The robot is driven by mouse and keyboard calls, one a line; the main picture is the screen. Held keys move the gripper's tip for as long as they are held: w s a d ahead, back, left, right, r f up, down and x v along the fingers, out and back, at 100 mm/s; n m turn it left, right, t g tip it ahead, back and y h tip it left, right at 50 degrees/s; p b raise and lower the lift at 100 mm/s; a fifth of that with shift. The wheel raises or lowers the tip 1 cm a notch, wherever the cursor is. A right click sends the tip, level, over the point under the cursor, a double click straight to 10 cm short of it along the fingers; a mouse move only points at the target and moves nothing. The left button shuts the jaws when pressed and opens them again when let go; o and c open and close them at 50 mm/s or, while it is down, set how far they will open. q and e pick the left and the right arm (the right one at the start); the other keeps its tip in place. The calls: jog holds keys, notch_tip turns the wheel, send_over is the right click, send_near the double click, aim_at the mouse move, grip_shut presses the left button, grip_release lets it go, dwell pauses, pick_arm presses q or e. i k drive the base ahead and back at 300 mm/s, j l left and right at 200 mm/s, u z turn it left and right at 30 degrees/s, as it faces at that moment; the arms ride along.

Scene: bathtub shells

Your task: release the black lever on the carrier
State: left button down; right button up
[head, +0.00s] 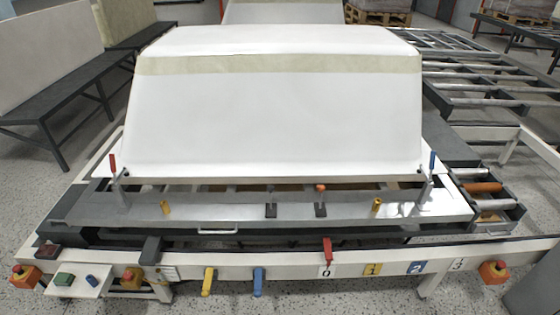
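The carrier (240,209) is a grey metal frame under a large white bathtub shell (270,115). Two small dark upright pieces stand on its front plate, a left one (271,210) and a right one (320,210). They are too small for me to tell whether either is the black lever or how it is set. A clamp with a red handle (113,163) stands upright at the carrier's left end, and one with a blue handle (432,161) at its right end. Neither of my grippers is in view.
The white front rail bears a red lever (327,251) by the 0 mark, a yellow handle (209,281), a blue handle (258,281) and orange-red buttons, one at far left (24,276). A roller conveyor (490,95) lies at right, a dark bench (75,85) at left.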

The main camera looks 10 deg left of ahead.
aim_at(271, 188)
jog(key=i+j+z, duration=0.1)
jog(key=i, duration=0.3)
jog(key=i+j+z, duration=0.1)
jog(key=i, duration=0.3)
jog(key=i+j+z, duration=0.1)
jog(key=i+j, duration=0.2)
jog(key=i, duration=0.1)
